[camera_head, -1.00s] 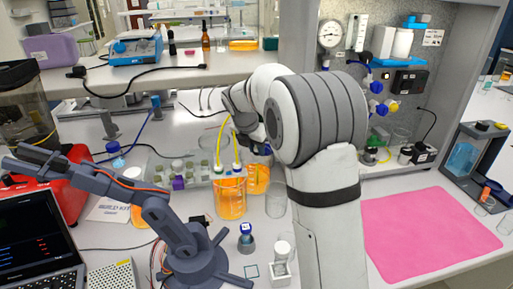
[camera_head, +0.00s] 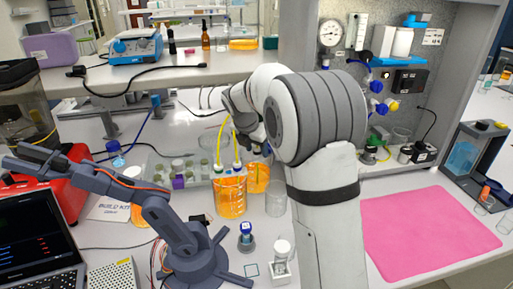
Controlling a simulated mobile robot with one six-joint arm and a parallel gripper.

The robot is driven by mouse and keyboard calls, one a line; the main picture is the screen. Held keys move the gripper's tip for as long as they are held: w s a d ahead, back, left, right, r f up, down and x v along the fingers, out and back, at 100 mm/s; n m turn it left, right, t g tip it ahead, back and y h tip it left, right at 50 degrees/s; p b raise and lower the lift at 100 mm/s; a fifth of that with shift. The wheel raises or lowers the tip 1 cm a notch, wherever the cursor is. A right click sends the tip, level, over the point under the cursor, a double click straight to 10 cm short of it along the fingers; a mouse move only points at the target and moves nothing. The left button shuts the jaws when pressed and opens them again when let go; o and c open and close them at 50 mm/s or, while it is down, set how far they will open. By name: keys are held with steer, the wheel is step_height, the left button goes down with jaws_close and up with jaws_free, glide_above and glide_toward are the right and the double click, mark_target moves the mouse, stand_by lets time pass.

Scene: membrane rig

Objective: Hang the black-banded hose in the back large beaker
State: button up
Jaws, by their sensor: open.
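A front large beaker (camera_head: 230,195) and a back large beaker (camera_head: 258,178) stand close together on the bench, both holding orange liquid. A yellow hose (camera_head: 221,133) arches up beside my gripper, and yellow-and-white hose ends show at the front beaker's rim. I cannot make out a black band on it. My gripper (camera_head: 259,145) is open, just above the back beaker and behind the hose. My own arm partly hides it, and the fingertips are hard to see.
An empty glass beaker (camera_head: 275,198) stands right of the orange beakers, close to my arm. A small grey-blue robot arm (camera_head: 172,222) stands at front left. A vial rack (camera_head: 178,168) lies left of the beakers. A pink mat (camera_head: 425,232) lies clear at right.

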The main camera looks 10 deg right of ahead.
steer(key=shift+r, duration=0.1)
steer(key=v, duration=0.7)
steer(key=shift+r, duration=0.25)
steer(key=shift+s+a, duration=0.15)
steer(key=s+d+f+m+y, duration=0.1)
steer(key=s+f+m, duration=0.2)
steer(key=s+m, duration=1)
steer(key=s+d+f+m+y, duration=0.2)
steer(key=s+f+m, duration=0.1)
steer(key=s+m, duration=1.1)
steer(key=s, duration=0.6)
steer(key=shift+f, duration=0.4)
